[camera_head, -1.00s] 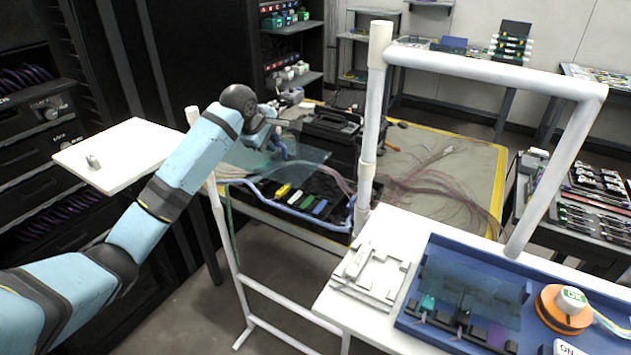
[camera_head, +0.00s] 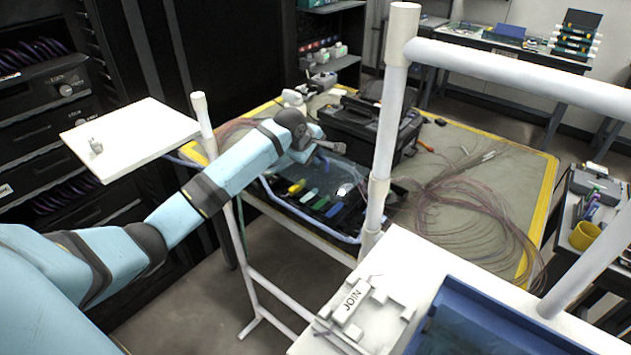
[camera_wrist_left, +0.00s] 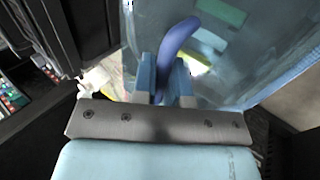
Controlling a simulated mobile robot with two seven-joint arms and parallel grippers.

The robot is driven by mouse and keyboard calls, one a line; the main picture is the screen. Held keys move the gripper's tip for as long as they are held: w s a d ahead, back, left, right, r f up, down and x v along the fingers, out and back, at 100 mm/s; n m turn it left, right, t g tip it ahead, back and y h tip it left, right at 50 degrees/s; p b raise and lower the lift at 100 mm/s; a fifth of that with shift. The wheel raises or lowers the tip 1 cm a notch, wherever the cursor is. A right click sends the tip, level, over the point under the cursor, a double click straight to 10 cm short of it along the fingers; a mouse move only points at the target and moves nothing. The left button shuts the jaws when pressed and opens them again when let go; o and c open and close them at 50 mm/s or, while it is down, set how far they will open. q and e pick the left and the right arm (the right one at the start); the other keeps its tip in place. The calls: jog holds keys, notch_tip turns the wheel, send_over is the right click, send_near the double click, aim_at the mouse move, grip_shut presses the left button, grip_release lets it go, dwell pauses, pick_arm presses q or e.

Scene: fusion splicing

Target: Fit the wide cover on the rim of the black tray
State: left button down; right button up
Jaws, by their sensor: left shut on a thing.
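The wide cover is a clear bluish sheet (camera_wrist_left: 270,62) with a curved blue handle (camera_wrist_left: 180,40). My left gripper (camera_wrist_left: 166,85) is shut on that handle in the left wrist view. In the head view my left gripper (camera_head: 322,147) is above the far side of the black tray (camera_head: 331,224). The cover (camera_head: 345,176) lies over much of the tray, with green, yellow and blue pieces showing through or beside it. I cannot tell whether its edge touches the rim all round. My right gripper is not in view.
A black case (camera_head: 352,128) stands close behind the tray. A white post (camera_head: 382,150) rises in front on the right. Loose fibres (camera_head: 470,205) spread over the yellow-edged mat. A white table with a JOIN block (camera_head: 352,303) is in front.

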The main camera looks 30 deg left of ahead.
aim_at(314, 167)
pick_arm(q)
notch_tip(314, 167, down, 3)
jog(key=shift+f, duration=0.65)
notch_tip(314, 167, down, 4)
jog(key=shift+f+b, duration=0.1)
jog(key=shift+b, duration=0.25)
jog(key=c, duration=1.6)
grip_release()
jog(key=o, duration=0.4)
jog(key=shift+o, duration=0.2)
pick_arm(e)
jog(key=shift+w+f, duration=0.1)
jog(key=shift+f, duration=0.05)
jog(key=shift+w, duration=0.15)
